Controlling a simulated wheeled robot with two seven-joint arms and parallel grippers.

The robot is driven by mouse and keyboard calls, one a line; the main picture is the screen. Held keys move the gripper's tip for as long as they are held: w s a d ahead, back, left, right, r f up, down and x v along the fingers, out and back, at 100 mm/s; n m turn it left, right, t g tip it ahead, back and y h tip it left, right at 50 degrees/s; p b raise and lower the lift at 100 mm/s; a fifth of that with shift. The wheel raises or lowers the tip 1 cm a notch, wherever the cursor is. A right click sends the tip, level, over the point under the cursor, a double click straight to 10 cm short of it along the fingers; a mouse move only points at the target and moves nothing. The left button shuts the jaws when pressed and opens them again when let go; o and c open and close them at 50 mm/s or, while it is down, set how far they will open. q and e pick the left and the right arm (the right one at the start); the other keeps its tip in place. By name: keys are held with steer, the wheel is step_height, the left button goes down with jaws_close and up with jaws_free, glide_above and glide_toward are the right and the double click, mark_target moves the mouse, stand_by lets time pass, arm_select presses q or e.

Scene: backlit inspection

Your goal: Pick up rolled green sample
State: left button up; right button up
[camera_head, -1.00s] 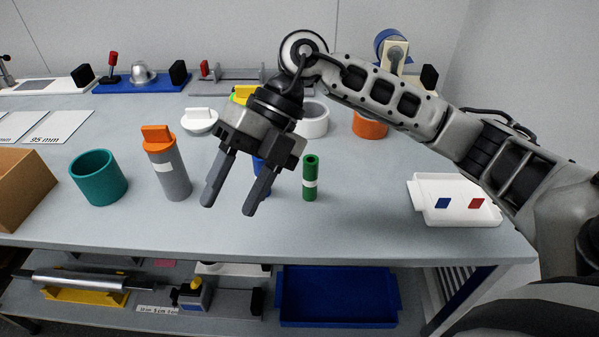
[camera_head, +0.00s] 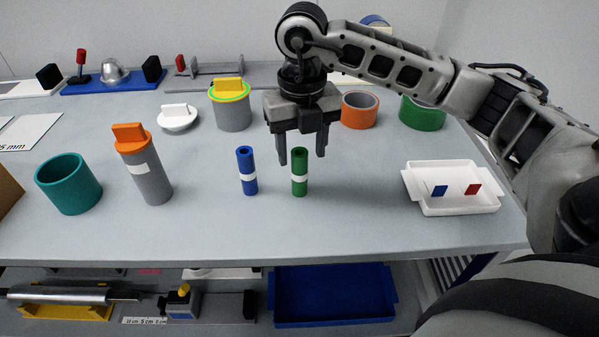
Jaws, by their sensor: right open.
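The rolled green sample (camera_head: 299,187) stands upright on the grey table, with a white band around its middle. My right gripper (camera_head: 302,160) is open and points down, with its fingertips near the top of the green roll. The roll's top shows between the two fingers in the picture; I cannot tell whether the fingers are around it or behind it. A similar rolled blue sample (camera_head: 248,186) with a white band stands just left of it. My left gripper is not in view.
A white tray (camera_head: 420,205) with a blue and a red square lies at the right. A grey cylinder with an orange cap (camera_head: 150,178) and a teal ring (camera_head: 67,186) stand at the left. An orange ring (camera_head: 359,111) and a green ring (camera_head: 424,114) stand behind. The table's front is clear.

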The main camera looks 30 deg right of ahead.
mark_target(299, 172)
steer(key=f, duration=0.5)
steer(key=shift+a+f, duration=0.3)
steer(key=shift+f, duration=0.1)
jaws_close()
steer(key=shift+r, duration=0.1)
